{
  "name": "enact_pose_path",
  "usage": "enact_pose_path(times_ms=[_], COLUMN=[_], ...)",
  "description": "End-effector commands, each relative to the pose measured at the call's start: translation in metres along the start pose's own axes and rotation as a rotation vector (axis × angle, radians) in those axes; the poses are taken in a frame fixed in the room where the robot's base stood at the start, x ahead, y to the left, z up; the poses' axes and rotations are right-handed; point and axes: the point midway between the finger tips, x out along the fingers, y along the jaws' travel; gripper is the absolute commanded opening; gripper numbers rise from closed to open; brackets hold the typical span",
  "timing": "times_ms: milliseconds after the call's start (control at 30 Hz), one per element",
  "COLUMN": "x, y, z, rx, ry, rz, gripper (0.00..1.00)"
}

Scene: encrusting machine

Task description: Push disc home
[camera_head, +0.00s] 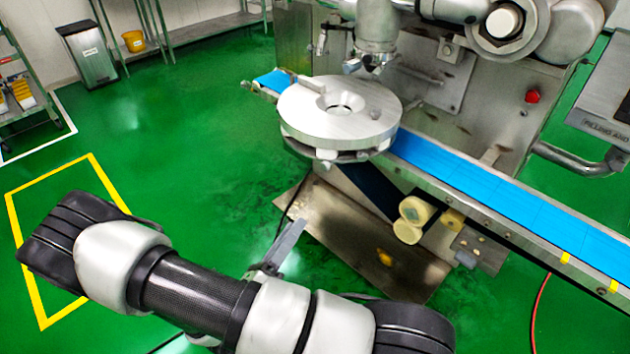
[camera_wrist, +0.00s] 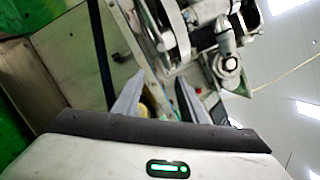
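The disc (camera_head: 332,112), a thick pale metal round with a dished centre and a hole, sits on the encrusting machine above the blue belt. Below its top plate, a lower layer with notches and gaps shows along the front rim. Whether the disc is fully seated cannot be told. My gripper (camera_head: 300,228) is below and left of the disc in the head view, apart from it. In the wrist view, my gripper (camera_wrist: 158,84) has its two grey fingers spread with nothing held between them.
The blue conveyor belt (camera_head: 500,190) runs to the lower right. The machine's metal nozzle column (camera_head: 376,32) stands close behind the disc. Cream rollers (camera_head: 412,219) and a metal floor plate (camera_head: 365,255) lie below. A red button (camera_head: 532,96) is on the housing.

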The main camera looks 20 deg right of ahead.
Motion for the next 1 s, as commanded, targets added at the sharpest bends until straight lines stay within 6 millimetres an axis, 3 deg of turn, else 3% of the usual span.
enact_pose_path(times_ms=[167, 333, 1000], x=[-0.004, 0.012, 0.147], y=[0.002, 0.001, 0.000], z=[0.007, 0.009, 0.019], rx=[0.011, 0.014, 0.014], ry=[-0.080, -0.081, -0.078], rz=[-0.011, -0.014, -0.014], gripper=[0.39, 0.39, 0.39])
